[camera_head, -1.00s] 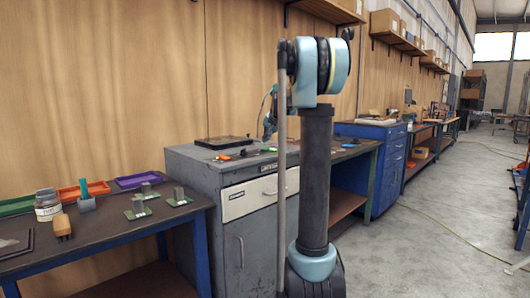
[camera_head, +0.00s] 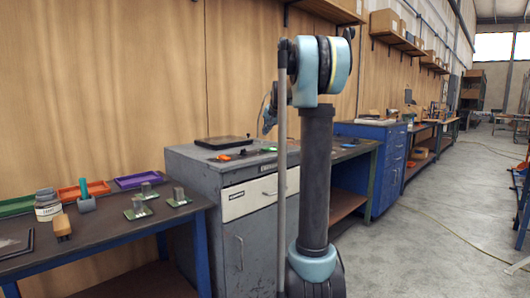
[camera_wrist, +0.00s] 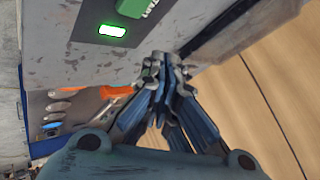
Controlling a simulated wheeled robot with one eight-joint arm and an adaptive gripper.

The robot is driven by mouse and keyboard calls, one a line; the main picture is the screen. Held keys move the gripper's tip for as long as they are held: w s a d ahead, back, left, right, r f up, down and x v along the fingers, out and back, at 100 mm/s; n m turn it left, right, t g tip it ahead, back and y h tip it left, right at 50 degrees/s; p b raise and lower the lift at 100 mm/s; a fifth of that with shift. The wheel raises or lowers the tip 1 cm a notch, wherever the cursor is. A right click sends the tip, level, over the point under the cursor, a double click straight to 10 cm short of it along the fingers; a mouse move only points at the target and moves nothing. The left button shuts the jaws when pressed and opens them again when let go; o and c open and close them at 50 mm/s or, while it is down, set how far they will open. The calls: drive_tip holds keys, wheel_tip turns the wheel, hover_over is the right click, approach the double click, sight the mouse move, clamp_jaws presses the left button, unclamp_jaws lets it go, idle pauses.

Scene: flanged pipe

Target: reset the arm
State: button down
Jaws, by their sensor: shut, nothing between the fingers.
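My gripper (camera_wrist: 165,70) shows in the wrist view with its two fingers drawn together and nothing between the tips. It is above the grey workbench top (camera_wrist: 75,72), close to the wooden wall (camera_wrist: 280,80). In the head view my arm stands upright in the middle, with its upper joint near the wall shelf's height. The arm's far end (camera_head: 269,118) hangs behind it over the grey cabinet (camera_head: 205,165), partly hidden by my own links; the fingertips are not clear there.
A green START block (camera_wrist: 134,8), a lit green button (camera_wrist: 112,30), an orange-handled tool (camera_wrist: 116,91) and a dark tray (camera_wrist: 225,28) lie near my gripper. The left bench (camera_head: 110,222) holds a jar (camera_head: 47,205) and coloured bins. The floor (camera_head: 430,215) at right is mostly clear.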

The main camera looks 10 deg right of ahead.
drive_tip(key=s+a+f+n+g, duration=0.1)
drive_tip(key=s+f, duration=0.3)
drive_tip(key=s, duration=0.6)
drive_tip(key=s+a+f+n+g, duration=0.15)
drive_tip(key=s+f, duration=0.35)
drive_tip(key=s, duration=0.6)
drive_tip(key=s+f+n+g, duration=0.1)
drive_tip(key=s+f, duration=0.3)
drive_tip(key=s, duration=0.6)
drive_tip(key=s+d+f+n+g+h, duration=0.1)
drive_tip(key=s+f, duration=0.9)
drive_tip(key=s, duration=0.2)
drive_tip(key=s+f+n+g+h, duration=0.1)
drive_tip(key=s+f+n+g, duration=0.1)
drive_tip(key=s+f, duration=0.8)
drive_tip(key=s, duration=0.3)
drive_tip(key=shift+s+d, duration=0.3)
drive_tip(key=shift+d, duration=0.05)
drive_tip(key=shift+w+f+g, duration=0.2)
drive_tip(key=shift+w+g, duration=0.05)
drive_tip(key=shift+w, duration=0.25)
idle(1.6)
